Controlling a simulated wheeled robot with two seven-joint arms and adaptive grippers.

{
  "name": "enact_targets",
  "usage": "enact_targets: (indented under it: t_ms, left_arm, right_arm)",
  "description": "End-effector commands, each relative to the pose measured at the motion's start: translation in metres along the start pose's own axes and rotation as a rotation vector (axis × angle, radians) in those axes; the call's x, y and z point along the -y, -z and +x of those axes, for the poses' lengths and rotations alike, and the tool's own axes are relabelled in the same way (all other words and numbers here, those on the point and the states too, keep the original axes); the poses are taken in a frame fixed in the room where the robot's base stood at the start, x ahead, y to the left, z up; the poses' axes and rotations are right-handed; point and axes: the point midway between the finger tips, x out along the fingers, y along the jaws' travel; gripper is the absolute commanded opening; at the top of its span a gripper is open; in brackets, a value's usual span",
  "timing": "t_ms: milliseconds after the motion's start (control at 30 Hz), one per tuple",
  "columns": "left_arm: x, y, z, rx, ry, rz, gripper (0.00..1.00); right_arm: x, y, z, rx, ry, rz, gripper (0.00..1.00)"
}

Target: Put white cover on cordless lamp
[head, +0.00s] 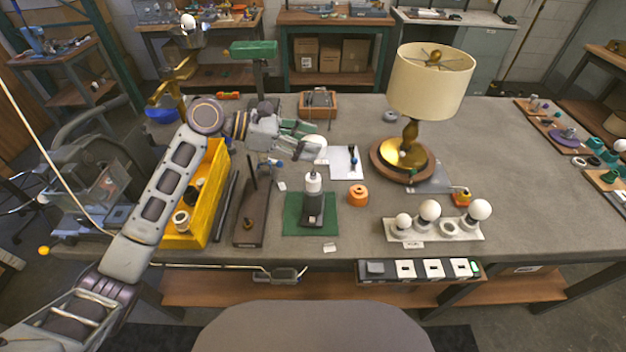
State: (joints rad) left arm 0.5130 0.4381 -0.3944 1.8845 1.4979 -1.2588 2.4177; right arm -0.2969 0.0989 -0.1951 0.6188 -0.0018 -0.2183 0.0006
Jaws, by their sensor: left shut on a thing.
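My left gripper (306,140) reaches in from the left above the workbench and is shut on a white rounded cover (319,142), partly hidden by the fingers. The cordless lamp (313,204) stands upright on a green mat (292,225), with a dark body and a white cylindrical top. The gripper and cover show just above the lamp in the picture, apart from it; I cannot tell the exact height gap. My right gripper is not in view.
A white tray (410,236) with several white globes and an empty ring stands at right. An orange part (357,194) sits beside the mat. A large table lamp (430,80) stands behind right. A yellow bin (208,203) and a dark stand with a rod (249,228) are left.

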Motion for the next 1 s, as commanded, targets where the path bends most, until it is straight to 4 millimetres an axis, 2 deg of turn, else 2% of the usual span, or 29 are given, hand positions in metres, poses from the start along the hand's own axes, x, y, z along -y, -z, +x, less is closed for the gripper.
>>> enact_targets:
  t_ms: [267,700,1000]
  left_arm:
    - [0.0,0.004,0.001,0.0,0.0,-0.001,0.37]
    - [0.0,0.051,0.021,0.0,-0.001,-0.003,0.37]
    - [-0.001,0.058,0.024,0.0,-0.002,-0.001,0.37]
  right_arm:
    - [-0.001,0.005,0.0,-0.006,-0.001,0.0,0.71]
    - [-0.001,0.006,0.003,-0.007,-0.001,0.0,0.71]
    - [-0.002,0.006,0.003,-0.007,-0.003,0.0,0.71]
